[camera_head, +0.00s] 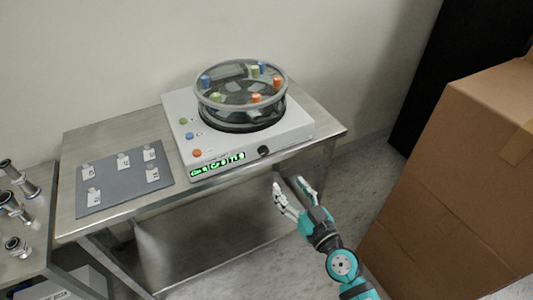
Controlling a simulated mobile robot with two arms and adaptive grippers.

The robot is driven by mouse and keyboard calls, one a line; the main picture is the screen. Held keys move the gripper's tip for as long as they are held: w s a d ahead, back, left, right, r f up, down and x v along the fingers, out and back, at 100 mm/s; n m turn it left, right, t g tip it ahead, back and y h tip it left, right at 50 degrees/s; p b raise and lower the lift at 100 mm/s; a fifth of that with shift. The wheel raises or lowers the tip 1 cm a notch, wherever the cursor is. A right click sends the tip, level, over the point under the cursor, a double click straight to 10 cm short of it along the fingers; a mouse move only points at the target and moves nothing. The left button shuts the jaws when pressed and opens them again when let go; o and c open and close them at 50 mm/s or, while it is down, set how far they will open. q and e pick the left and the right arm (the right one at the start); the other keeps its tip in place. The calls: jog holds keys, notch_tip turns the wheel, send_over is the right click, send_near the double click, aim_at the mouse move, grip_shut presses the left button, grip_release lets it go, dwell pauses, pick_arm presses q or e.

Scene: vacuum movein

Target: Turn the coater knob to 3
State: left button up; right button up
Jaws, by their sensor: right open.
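The coater (221,151) is a white box on the metal table, with a round clear-lidded bowl (240,99) on top. Its black knob (263,151) is on the front face, toward the right, beside a green lit display (217,167). The number the knob points to is too small to read. My right gripper (291,185) is open and empty, in front of the table and a little below and right of the knob, apart from it. My left gripper is not in view.
A grey mat (123,190) with several small labelled pieces lies on the table's (85,143) left part. Metal fittings stand on a second surface at far left. Large cardboard boxes (465,185) stand at the right. Floor between table and boxes is clear.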

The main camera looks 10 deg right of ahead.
aim_at(265, 153)
jog(key=x, duration=1.3)
jog(key=shift+w+a+f+p, duration=0.1)
jog(key=shift+w+a+p, duration=0.05)
jog(key=shift+w+p, duration=0.2)
grip_shut()
